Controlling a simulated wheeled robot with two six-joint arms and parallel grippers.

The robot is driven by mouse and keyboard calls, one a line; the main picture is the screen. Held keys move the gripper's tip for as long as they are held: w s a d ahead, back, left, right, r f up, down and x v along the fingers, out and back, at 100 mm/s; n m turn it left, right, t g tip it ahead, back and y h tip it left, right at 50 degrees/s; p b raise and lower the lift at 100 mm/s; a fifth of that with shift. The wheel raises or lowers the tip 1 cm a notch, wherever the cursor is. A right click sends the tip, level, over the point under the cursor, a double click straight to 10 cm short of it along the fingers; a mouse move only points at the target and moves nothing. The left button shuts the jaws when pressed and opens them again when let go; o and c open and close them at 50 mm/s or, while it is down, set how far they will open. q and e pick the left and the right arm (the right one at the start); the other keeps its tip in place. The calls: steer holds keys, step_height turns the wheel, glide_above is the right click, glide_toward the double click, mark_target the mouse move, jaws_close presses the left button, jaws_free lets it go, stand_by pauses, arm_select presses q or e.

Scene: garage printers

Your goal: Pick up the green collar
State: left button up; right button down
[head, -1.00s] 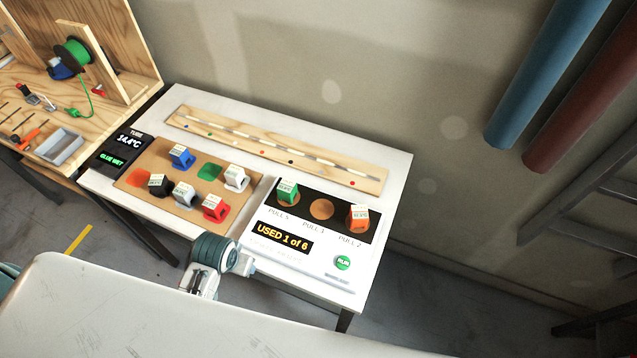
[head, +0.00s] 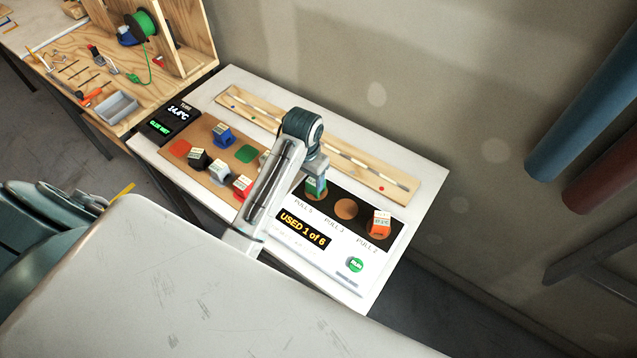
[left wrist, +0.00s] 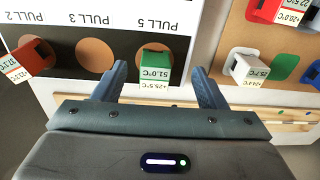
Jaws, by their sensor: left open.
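The green collar (head: 316,188), a small block with a white label, stands on the PULL 5 spot of the black strip, at the strip's left end in the head view. In the left wrist view the green collar (left wrist: 156,66) shows between the two fingertips, with a gap on each side. My left gripper (head: 315,173) is open above it, and my forearm hides part of the table in the head view. The label reads about 51.0°C in the left wrist view. My right gripper is not in view.
An orange collar (head: 379,223) stands on the PULL 2 spot; the middle spot (head: 346,209) is empty. A brown board (head: 174,165) holds blue, black, white and red collars. A wooden strip (head: 400,188) with a pale rod lies behind. A display (head: 303,229) reads USED 1 of 6.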

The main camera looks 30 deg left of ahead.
mark_target(313, 180)
arm_select(q)
steer(key=w+r, duration=0.2)
steer(key=w, duration=0.1)
steer(key=shift+d+r+g, duration=0.1)
steer(key=shift+r+g, duration=0.05)
steer(key=shift+g, duration=0.15)
steer(key=shift+w, duration=0.15)
step_height(313, 180, down, 2)
steer(key=shift+f+b, duration=0.25)
steer(key=shift+b, duration=0.45)
step_height(313, 180, down, 2)
steer(key=shift+f+p, duration=0.2)
steer(key=shift+p, duration=0.4)
steer(key=shift+d+f+p, duration=0.15)
steer(key=shift+f+p, duration=0.4)
steer(key=shift+f, duration=0.05)
steer(key=f, duration=0.1)
steer(key=f+p, duration=0.1)
steer(key=f, duration=0.1)
steer(key=shift+w+d+f, duration=0.15)
steer(key=shift+d+f, duration=0.05)
steer(key=shift+f, duration=0.45)
steer(key=c, duration=1.1)
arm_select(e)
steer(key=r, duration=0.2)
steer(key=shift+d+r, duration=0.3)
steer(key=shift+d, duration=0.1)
